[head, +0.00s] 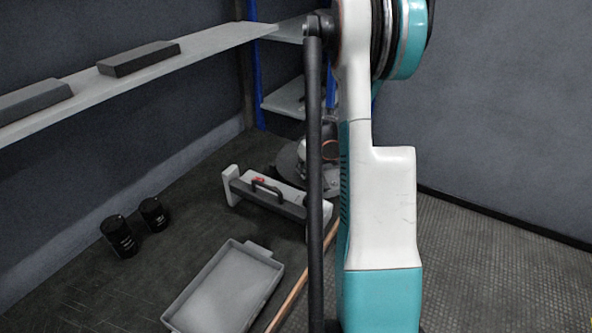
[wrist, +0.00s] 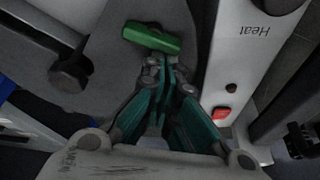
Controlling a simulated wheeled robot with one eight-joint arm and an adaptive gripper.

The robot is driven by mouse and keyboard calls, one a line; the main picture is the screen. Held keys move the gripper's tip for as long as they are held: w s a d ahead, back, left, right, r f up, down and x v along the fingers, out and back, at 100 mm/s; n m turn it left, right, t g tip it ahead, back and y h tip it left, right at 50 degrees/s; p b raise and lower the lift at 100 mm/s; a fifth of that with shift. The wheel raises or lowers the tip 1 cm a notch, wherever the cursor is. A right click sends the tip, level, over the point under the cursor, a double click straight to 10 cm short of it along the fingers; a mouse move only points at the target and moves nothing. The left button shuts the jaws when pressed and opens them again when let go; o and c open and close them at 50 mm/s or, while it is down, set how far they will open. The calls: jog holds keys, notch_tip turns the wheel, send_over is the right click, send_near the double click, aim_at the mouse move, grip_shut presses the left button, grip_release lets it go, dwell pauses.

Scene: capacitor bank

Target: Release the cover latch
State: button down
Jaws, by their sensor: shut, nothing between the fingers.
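A long pale housing with a dark cover and black carrying handle (head: 268,188) stands on the dark bench in the head view. A small red part (head: 258,180), possibly the latch, sits on it near the handle. In the wrist view a red part (wrist: 221,113) shows on the pale panel (wrist: 236,62) marked "Heat", right of my gripper (wrist: 167,68). My gripper's teal fingers are shut and empty, apart from the red part. A green block-like piece (wrist: 152,40) lies just beyond the fingertips; contact cannot be told.
A grey tray (head: 226,290) lies in front of the housing. Two black canisters (head: 118,237) (head: 153,213) stand at the left. A shelf (head: 200,46) with dark blocks runs above. A dark bolt-like part (wrist: 70,76) is left of my gripper. Bench between canisters and housing is clear.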

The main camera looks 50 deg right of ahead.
jog(key=shift+n, duration=0.3)
jog(key=shift+a, duration=0.1)
jog(key=shift+w+a, duration=0.5)
jog(key=shift+w, duration=0.05)
